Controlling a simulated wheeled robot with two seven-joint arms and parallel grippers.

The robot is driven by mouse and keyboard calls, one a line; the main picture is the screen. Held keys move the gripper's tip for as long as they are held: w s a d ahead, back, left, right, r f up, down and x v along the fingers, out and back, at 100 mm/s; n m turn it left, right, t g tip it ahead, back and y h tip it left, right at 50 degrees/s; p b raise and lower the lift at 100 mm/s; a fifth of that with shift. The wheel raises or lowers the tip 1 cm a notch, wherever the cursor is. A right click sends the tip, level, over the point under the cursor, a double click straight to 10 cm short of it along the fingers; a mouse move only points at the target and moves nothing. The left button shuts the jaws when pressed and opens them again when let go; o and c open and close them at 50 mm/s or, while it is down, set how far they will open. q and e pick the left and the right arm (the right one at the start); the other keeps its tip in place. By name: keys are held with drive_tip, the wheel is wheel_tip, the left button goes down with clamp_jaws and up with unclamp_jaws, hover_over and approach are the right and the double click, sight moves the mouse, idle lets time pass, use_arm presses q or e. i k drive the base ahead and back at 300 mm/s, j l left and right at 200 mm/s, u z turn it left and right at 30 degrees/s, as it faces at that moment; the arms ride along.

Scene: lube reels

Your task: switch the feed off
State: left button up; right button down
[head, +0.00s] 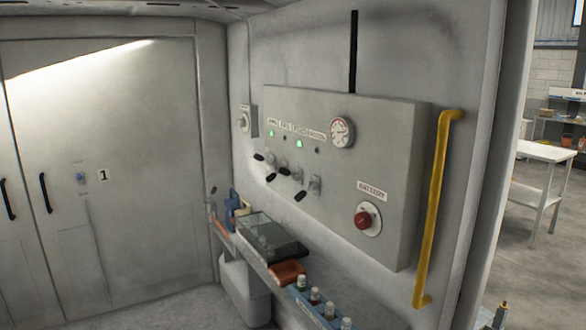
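A grey control panel (385,130) is mounted on the wall. It carries a row of small labels (297,129) too small to read surely, so I cannot tell which switch is the feed. Two lamps glow green, a left one (271,133) and a right one (299,143); the lamps beside them look dark. Below is a row of several black-handled toggle switches (297,174), their handles slanting down to the left. A red rotary knob (362,220) sits under a BATTERY label (372,190). A small switch box (248,121) is left of the panel. Neither gripper is visible.
A round gauge (341,132) is on the panel. A yellow grab bar (434,210) stands to its right. Below, a shelf holds a clear-lidded box (268,238), an orange item (288,273) and a blue rack (305,303) of bottles. Cabinet doors (130,220) are at left.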

sight(284, 171)
drive_tip(key=i+j+z, duration=0.15)
drive_tip(key=i, duration=0.25)
drive_tip(key=i+j+z, duration=0.15)
drive_tip(key=i, duration=0.25)
drive_tip(key=i+j+z, duration=0.35)
drive_tip(key=j+z, duration=0.25)
drive_tip(key=j, duration=1.05)
drive_tip(key=j+z, duration=0.35)
drive_tip(key=j, duration=1.05)
